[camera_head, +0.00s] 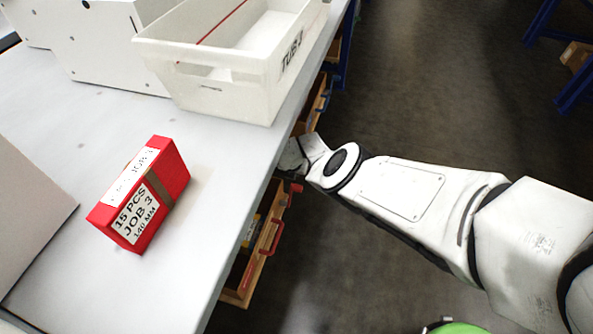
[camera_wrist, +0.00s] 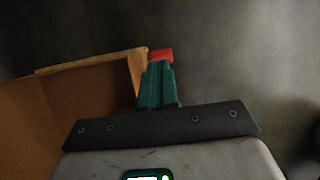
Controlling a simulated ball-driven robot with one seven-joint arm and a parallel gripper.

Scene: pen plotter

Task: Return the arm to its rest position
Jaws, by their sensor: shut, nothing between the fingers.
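My arm (camera_head: 400,190) reaches in from the right in the head view, and its wrist end is close to the front edge of the table, above the drawers. In the head view the fingers are mostly hidden behind the wrist.
A grey table (camera_head: 90,115) carries a red labelled box (camera_head: 170,180), a white tub (camera_head: 232,98) and white machine housings (camera_head: 100,45). Wooden drawers with a red handle (camera_head: 272,238) stick out below the table edge. The dark floor (camera_head: 430,80) is open on the right, with blue frames (camera_head: 545,25) far off.

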